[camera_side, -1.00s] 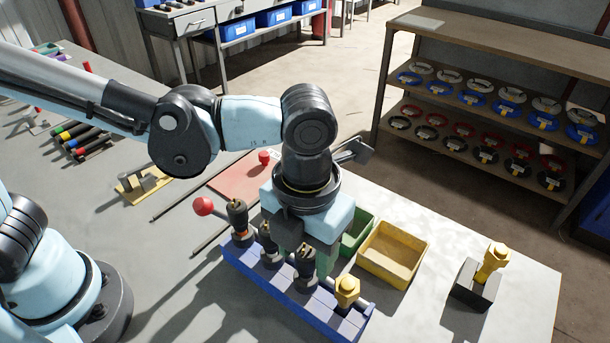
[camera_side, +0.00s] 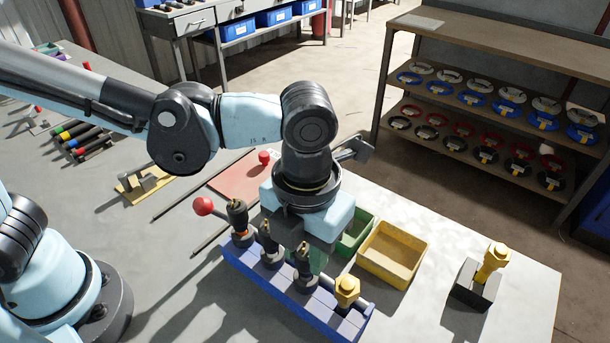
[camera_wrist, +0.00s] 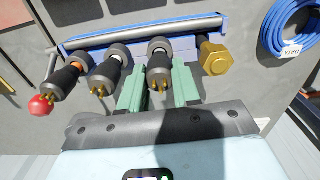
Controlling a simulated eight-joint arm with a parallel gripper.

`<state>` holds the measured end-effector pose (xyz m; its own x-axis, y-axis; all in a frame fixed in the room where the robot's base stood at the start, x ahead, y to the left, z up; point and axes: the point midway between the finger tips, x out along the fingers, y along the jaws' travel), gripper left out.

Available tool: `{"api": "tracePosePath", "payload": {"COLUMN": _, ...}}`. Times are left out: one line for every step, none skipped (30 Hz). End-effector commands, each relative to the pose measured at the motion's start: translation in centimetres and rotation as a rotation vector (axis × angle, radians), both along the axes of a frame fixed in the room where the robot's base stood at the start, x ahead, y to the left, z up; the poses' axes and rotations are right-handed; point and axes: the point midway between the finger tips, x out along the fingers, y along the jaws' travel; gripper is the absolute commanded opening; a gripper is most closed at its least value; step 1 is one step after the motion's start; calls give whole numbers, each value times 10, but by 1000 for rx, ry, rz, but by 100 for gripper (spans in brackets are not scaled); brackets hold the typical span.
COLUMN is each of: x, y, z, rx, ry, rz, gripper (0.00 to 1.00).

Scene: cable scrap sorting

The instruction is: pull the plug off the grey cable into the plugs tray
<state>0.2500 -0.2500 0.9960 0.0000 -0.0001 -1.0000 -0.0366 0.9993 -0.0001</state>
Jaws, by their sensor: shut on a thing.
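A row of black plugs with brass pins stands in a blue rack (camera_side: 232,262). My gripper (camera_wrist: 160,88) has its green fingers on both sides of one black plug (camera_wrist: 159,70), the one beside the brass hex piece, and is shut on it. In the side view this plug (camera_side: 303,262) still stands at the rack, and my gripper (camera_side: 316,264) is partly hidden behind it. A green tray (camera_side: 372,222) and a yellow tray (camera_side: 426,250) lie behind the rack; I see no label telling which is for plugs.
A brass hex piece (camera_side: 347,290) sits at the rack's right end, close to my gripper. A red ball knob (camera_side: 203,206) sticks out at the rack's left.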

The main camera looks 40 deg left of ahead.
Motion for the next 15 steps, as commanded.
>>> {"api": "tracePosePath", "payload": {"x": 0, "y": 0, "z": 2, "rx": 0, "ry": 0, "rz": 0, "gripper": 0}}
{"api": "tracePosePath", "payload": {"x": 0, "y": 0, "z": 3, "rx": 0, "ry": 0, "rz": 0, "gripper": 0}}
{"api": "tracePosePath", "payload": {"x": 0, "y": 0, "z": 5, "rx": 0, "ry": 0, "rz": 0, "gripper": 0}}
{"api": "tracePosePath", "payload": {"x": 0, "y": 0, "z": 7, "rx": 0, "ry": 0, "rz": 0, "gripper": 0}}
{"api": "tracePosePath", "payload": {"x": 0, "y": 0, "z": 8, "rx": 0, "ry": 0, "rz": 0, "gripper": 0}}
{"api": "tracePosePath", "payload": {"x": 0, "y": 0, "z": 10, "rx": 0, "ry": 0, "rz": 0, "gripper": 0}}
{"api": "tracePosePath", "payload": {"x": 0, "y": 0, "z": 11, "rx": 0, "ry": 0, "rz": 0, "gripper": 0}}
{"api": "tracePosePath", "payload": {"x": 0, "y": 0, "z": 13, "rx": 0, "ry": 0, "rz": 0, "gripper": 0}}
{"api": "tracePosePath", "payload": {"x": 0, "y": 0, "z": 14, "rx": 0, "ry": 0, "rz": 0, "gripper": 0}}
{"api": "tracePosePath", "payload": {"x": 0, "y": 0, "z": 16, "rx": 0, "ry": 0, "rz": 0, "gripper": 0}}
{"api": "tracePosePath", "payload": {"x": 0, "y": 0, "z": 17, "rx": 0, "ry": 0, "rz": 0, "gripper": 0}}
{"api": "tracePosePath", "payload": {"x": 0, "y": 0, "z": 19, "rx": 0, "ry": 0, "rz": 0, "gripper": 0}}
{"api": "tracePosePath", "payload": {"x": 0, "y": 0, "z": 20, "rx": 0, "ry": 0, "rz": 0, "gripper": 0}}
{"api": "tracePosePath", "payload": {"x": 0, "y": 0, "z": 22, "rx": 0, "ry": 0, "rz": 0, "gripper": 0}}
{"api": "tracePosePath", "payload": {"x": 0, "y": 0, "z": 23, "rx": 0, "ry": 0, "rz": 0, "gripper": 0}}
